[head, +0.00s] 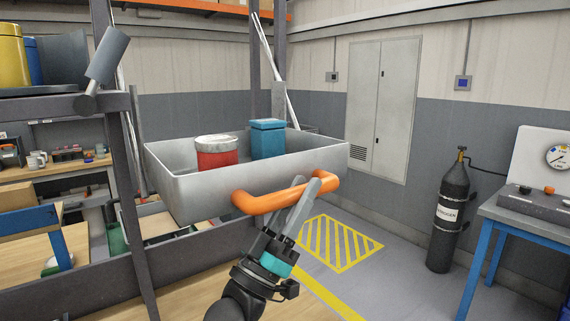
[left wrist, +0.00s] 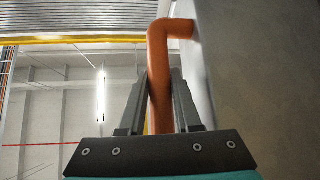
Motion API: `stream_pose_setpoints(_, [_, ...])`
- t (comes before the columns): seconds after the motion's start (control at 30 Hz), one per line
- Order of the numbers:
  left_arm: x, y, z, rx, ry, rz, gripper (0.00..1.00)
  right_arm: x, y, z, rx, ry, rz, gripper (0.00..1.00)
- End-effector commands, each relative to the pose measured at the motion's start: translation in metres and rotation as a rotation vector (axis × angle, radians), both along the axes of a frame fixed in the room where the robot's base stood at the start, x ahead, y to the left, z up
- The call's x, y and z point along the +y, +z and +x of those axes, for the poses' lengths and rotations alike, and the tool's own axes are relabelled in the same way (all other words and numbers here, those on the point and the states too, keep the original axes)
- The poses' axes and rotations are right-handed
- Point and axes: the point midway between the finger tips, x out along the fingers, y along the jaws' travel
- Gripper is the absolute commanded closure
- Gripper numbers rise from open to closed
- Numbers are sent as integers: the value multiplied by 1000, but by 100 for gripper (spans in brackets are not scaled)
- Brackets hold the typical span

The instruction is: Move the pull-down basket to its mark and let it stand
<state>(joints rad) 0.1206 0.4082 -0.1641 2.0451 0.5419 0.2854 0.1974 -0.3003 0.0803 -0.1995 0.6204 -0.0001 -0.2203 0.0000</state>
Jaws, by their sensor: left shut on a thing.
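The pull-down basket (head: 250,182) is a grey open-topped box with an orange handle (head: 262,202) along its front. It hangs in front of the rack, in the middle of the head view. A red tin (head: 217,156) and a blue container (head: 268,142) stand in it. My left gripper (head: 302,190) is shut on the orange handle, near its right end. In the left wrist view the orange handle (left wrist: 160,85) passes between the two fingers, beside the basket's grey wall (left wrist: 240,70). My right gripper is in neither view. I cannot tell which mark is the basket's.
A yellow hatched floor area (head: 338,243) lies right of the basket. A black gas cylinder (head: 450,215) and a blue-legged table (head: 530,215) stand at the right. Rack posts (head: 128,170) and a wooden bench stand at the left. The floor between the hatching and the cylinder is clear.

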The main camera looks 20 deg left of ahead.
Motion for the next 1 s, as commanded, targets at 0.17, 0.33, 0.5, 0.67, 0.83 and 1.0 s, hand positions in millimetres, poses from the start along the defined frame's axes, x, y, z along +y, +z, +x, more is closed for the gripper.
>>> stream_pose_setpoints(0.17, [-24,-47,-13,8,-3,-3,100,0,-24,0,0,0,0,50])
stream_pose_setpoints(0.33, [-41,-76,-23,7,-2,0,100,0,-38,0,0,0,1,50])
stream_pose_setpoints(0.5, [-53,-96,-30,6,-3,0,100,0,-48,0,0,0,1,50])
stream_pose_setpoints(0.67, [-59,-105,-34,6,-1,2,100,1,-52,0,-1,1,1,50])
stream_pose_setpoints(0.83, [-61,-109,-35,6,0,2,100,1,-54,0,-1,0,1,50])
stream_pose_setpoints(1.0, [-61,-109,-35,6,0,2,100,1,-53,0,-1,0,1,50])
